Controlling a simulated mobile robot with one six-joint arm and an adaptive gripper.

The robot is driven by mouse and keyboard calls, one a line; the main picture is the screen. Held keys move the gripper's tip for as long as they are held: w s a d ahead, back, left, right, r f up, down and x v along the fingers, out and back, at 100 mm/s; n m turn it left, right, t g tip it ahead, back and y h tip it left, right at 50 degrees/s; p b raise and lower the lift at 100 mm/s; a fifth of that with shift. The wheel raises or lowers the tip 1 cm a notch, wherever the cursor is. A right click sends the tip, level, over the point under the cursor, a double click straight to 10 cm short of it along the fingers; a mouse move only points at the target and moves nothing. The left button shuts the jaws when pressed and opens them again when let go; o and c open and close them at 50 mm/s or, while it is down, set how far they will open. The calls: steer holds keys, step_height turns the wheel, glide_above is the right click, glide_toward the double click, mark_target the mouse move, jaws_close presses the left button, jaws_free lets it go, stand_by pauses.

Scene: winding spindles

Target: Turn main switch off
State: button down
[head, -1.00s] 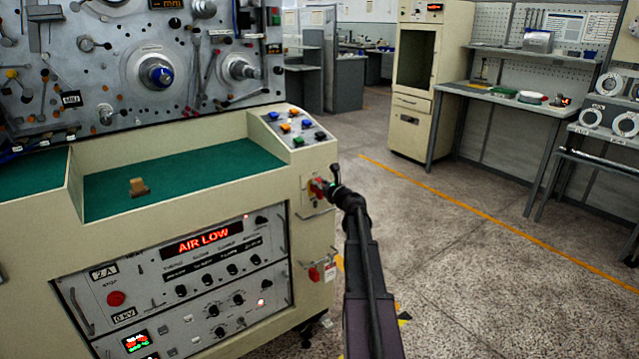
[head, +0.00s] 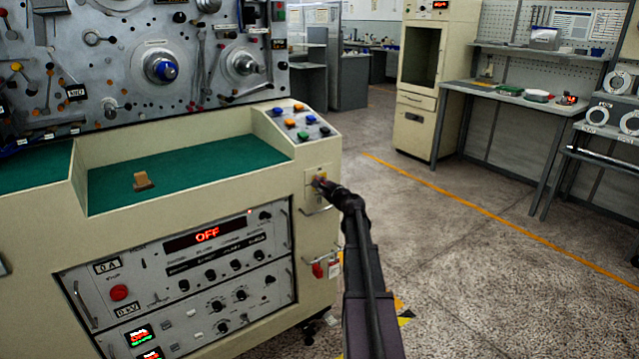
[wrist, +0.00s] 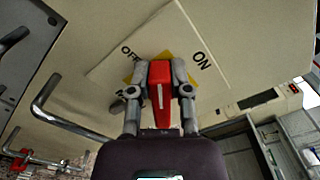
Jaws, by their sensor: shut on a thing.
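The main switch has a red handle (wrist: 160,92) with a white line on it, seen in the wrist view. It stands on a yellow plate on the cream panel, with OFF printed at upper left and ON at upper right. The white line runs upright in that picture, between the two words. My gripper (wrist: 160,78) is shut on the handle, one grey finger on each side. In the head view my gripper (head: 320,184) is at the switch on the cabinet's right front; the handle is mostly hidden there. The cabinet's red display (head: 207,234) reads OFF.
A metal pull bar (wrist: 60,115) sticks out beside the switch. Coloured buttons (head: 297,122) are on the sloped panel above. A red padlock-like item (head: 318,270) hangs below. A brown block (head: 143,181) lies on the green ledge. Open floor (head: 470,270) is to the right.

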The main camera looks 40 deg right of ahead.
steer(key=n, duration=0.2)
steer(key=f+n, duration=0.1)
steer(key=shift+a+n+b, duration=0.2)
steer(key=shift+n+b, duration=0.2)
steer(key=shift+f+n+b, duration=0.2)
steer(key=shift+n, duration=0.65)
steer(key=shift+f+n+b, duration=0.15)
steer(key=shift+n, duration=0.7)
steer(key=c, duration=0.6)
jaws_free()
steer(key=shift+o, duration=0.2)
steer(key=shift+a, duration=0.1)
steer(key=s, duration=1.2)
